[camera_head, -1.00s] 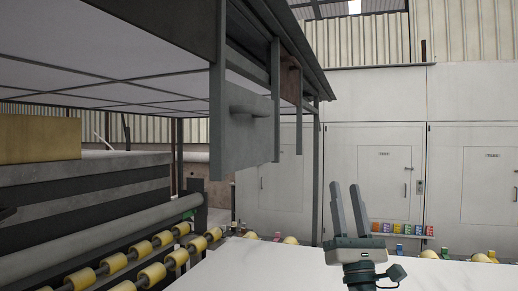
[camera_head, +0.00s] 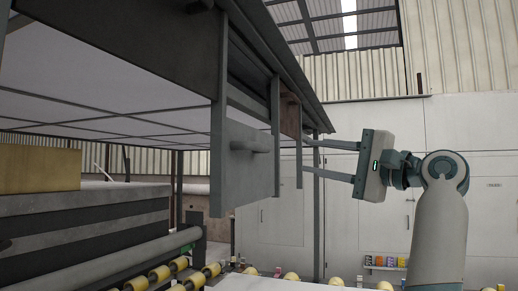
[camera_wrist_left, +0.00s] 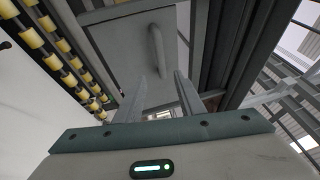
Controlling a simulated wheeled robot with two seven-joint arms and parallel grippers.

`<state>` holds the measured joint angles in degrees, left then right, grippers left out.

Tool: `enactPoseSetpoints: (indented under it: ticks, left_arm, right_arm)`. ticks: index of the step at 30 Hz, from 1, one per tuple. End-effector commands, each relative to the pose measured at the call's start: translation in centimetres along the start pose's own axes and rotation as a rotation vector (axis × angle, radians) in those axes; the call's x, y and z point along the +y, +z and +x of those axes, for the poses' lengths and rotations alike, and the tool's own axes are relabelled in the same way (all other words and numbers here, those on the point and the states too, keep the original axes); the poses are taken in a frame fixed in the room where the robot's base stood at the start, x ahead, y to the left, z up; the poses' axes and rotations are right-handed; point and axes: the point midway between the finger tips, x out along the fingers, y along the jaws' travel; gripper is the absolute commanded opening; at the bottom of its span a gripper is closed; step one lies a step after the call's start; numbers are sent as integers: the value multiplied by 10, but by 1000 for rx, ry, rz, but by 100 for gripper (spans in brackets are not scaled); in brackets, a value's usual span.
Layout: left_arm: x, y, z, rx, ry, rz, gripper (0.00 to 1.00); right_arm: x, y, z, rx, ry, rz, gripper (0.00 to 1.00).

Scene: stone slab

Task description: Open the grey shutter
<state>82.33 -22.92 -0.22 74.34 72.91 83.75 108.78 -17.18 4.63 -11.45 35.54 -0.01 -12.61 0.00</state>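The grey shutter (camera_head: 236,188) is a flat panel hanging under a dark overhead frame, with a bar-like handle (camera_head: 252,147) on its face. My left gripper (camera_head: 304,156) is to the right of it, fingers pointing left, open and empty. In the head view its fingertips show beside a grey post to the right of the panel. The left wrist view shows the shutter (camera_wrist_left: 115,55) and its handle (camera_wrist_left: 157,50) beyond the two spread fingers (camera_wrist_left: 172,88), apart from them. My right gripper is not in view.
Roller conveyors with yellow rollers (camera_head: 160,273) run below, at left. A yellow block (camera_head: 40,170) sits on a dark striped stack (camera_head: 85,225). The overhead frame (camera_head: 275,60) and its posts are close to my left gripper. A white slab (camera_head: 270,284) lies at the bottom.

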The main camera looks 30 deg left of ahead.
Motion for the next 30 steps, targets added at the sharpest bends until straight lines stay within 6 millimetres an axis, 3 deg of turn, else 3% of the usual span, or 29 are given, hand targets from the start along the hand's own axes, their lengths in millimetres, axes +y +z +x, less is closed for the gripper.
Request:
enactPoseSetpoints:
  ticks: [14,20,30]
  left_arm:
    - [-2,0,11,-2,-3,2,36]
    - [-3,1,35,-4,-2,3,36]
    - [-5,1,95,-4,-4,4,36]
  right_arm:
    - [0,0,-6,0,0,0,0]
    - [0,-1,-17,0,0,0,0]
    - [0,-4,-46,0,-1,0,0]
